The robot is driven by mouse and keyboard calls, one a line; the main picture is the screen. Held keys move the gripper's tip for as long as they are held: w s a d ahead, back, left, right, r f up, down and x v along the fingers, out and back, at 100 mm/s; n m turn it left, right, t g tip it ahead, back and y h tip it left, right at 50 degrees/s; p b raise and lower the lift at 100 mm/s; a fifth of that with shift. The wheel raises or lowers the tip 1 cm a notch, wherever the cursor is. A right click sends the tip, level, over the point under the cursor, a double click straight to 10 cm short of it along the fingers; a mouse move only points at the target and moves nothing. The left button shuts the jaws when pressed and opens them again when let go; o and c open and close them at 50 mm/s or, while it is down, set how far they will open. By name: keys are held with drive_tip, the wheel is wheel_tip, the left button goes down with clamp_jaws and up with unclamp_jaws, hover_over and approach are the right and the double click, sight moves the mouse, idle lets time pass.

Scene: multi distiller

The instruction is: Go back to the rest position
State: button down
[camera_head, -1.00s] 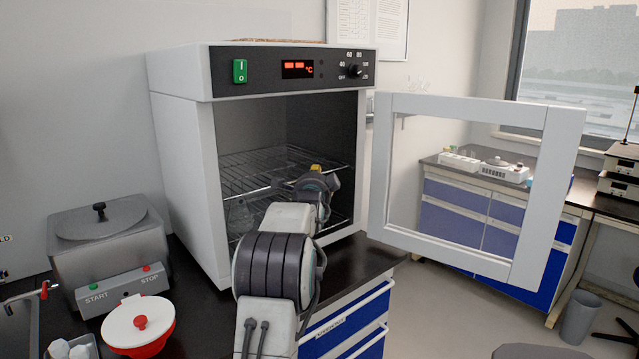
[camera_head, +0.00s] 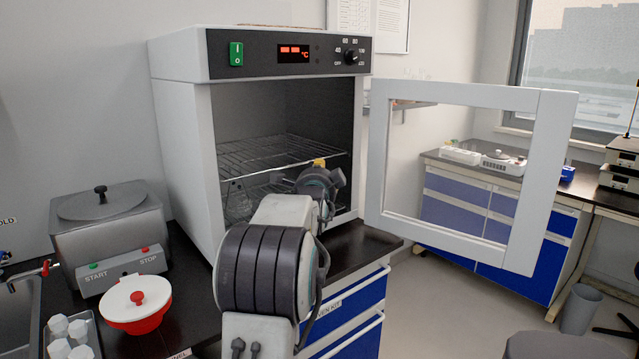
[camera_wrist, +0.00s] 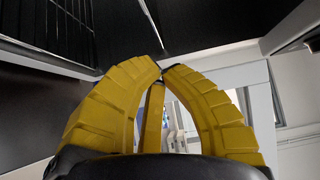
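My gripper shows in the wrist view (camera_wrist: 161,72) with its yellow fingers curved together, tips almost meeting, and nothing seen between them. In the head view my arm reaches toward the open front of the white oven, and a bit of yellow on my gripper (camera_head: 319,162) shows near the front edge of the oven's wire shelf (camera_head: 270,160). The rest of the fingers are hidden behind my arm in that view. The oven (camera_head: 185,150) has its door (camera_head: 378,160) swung wide open to the right.
A grey water bath (camera_head: 105,225) stands left of the oven. A red bowl with a white lid (camera_head: 130,300) and a tray with several white caps (camera_head: 70,335) are in front of it. The open oven door sticks out close to the right of my arm.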

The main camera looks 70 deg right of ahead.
drive_tip(key=shift+s+a+b, duration=0.2)
drive_tip(key=shift+a, duration=0.95)
drive_tip(key=shift+s+a+b, duration=0.15)
drive_tip(key=shift+s+a, duration=0.05)
drive_tip(key=shift+a, duration=0.9)
